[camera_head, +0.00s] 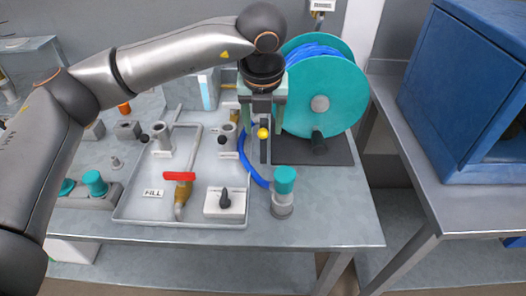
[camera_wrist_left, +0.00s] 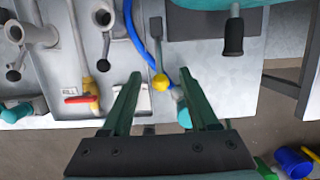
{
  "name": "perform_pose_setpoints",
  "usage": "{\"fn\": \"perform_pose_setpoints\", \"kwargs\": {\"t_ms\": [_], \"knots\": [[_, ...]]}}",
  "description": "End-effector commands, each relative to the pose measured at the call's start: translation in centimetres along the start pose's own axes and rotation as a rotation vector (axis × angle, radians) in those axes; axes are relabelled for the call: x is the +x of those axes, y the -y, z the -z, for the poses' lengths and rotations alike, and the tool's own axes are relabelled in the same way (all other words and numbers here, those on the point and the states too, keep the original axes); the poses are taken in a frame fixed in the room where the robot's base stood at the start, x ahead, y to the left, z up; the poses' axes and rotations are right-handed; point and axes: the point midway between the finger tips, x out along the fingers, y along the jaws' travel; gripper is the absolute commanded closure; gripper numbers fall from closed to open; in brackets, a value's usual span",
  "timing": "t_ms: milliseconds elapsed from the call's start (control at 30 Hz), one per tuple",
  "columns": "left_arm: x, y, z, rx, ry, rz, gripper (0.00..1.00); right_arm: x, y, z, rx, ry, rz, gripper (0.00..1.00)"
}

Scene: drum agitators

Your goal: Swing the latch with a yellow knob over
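The yellow knob (camera_head: 263,133) is at the latch, beside the dark base of the hose reel in the head view. My left gripper (camera_head: 263,122) points down over the latch. It is open, with one green finger on each side of the knob in the picture. In the left wrist view the knob shows between the fingertips of my left gripper (camera_wrist_left: 161,75); I see no contact, and the height gap is unclear. My right gripper is not in view.
The teal reel (camera_head: 330,95) with blue hose stands close behind and right of my gripper. A teal-capped cylinder (camera_head: 284,180) stands in front. A grey tray (camera_head: 140,208) with pipes, a red-handled valve (camera_head: 179,176) and a black-knobbed switch (camera_head: 225,203) lies left. A blue cabinet (camera_head: 470,90) is right.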

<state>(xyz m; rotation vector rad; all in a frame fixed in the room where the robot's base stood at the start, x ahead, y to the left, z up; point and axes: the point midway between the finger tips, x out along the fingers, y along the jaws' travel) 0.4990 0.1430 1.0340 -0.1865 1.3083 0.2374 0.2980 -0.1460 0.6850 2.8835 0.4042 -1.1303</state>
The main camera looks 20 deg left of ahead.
Motion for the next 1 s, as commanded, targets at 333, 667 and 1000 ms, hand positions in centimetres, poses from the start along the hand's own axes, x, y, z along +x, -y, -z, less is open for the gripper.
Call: {"fn": "perform_pose_setpoints", "kwargs": {"t_ms": [333, 667, 1000], "knots": [[0.0, 0.0, 0.1, 0.001, -0.003, -0.001, 0.4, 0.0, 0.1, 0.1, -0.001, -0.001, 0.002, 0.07], [-3.7, 0.0, 0.0, 0.002, -0.001, 0.0, 0.4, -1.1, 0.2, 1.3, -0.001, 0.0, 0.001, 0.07], [-7.8, 0.0, 0.0, 0.001, -0.001, 0.0, 0.4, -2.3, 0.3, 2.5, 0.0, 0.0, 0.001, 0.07]]}}
